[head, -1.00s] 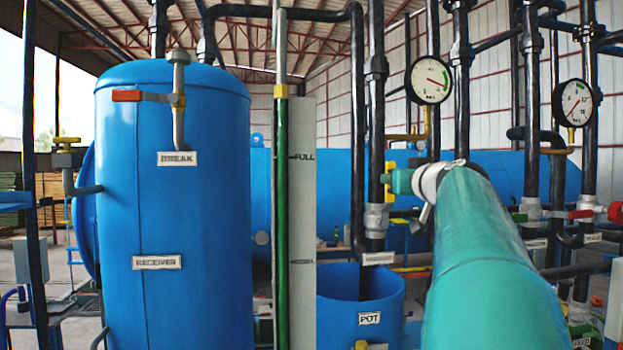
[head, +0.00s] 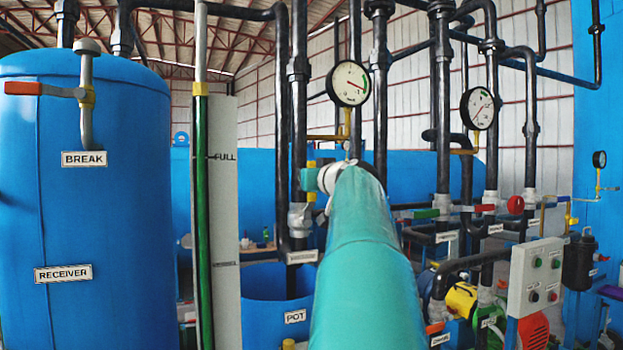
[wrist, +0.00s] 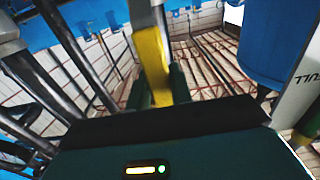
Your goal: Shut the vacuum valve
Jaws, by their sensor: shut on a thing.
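In the wrist view a yellow lever handle (wrist: 151,55) stands between the two dark green fingers of my gripper (wrist: 160,88), which is shut on it. The handle points up along a grey pipe fitting in that view. In the head view my gripper (head: 311,180) is at the black vertical pipe (head: 298,110) left of the nearer gauge. A small yellow part of the handle (head: 311,153) shows just above it. The label (head: 302,257) under this pipe is too small to read, so I cannot confirm which valve it names. My arm hides part of the valve.
The blue receiver (head: 85,220) with its red-handled break valve (head: 45,90) stands at left. A level gauge board (head: 223,200) and blue pot (head: 262,300) are near my arm. Two pressure gauges (head: 350,83) (head: 478,108), more piped valves and a control box (head: 537,283) are at right.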

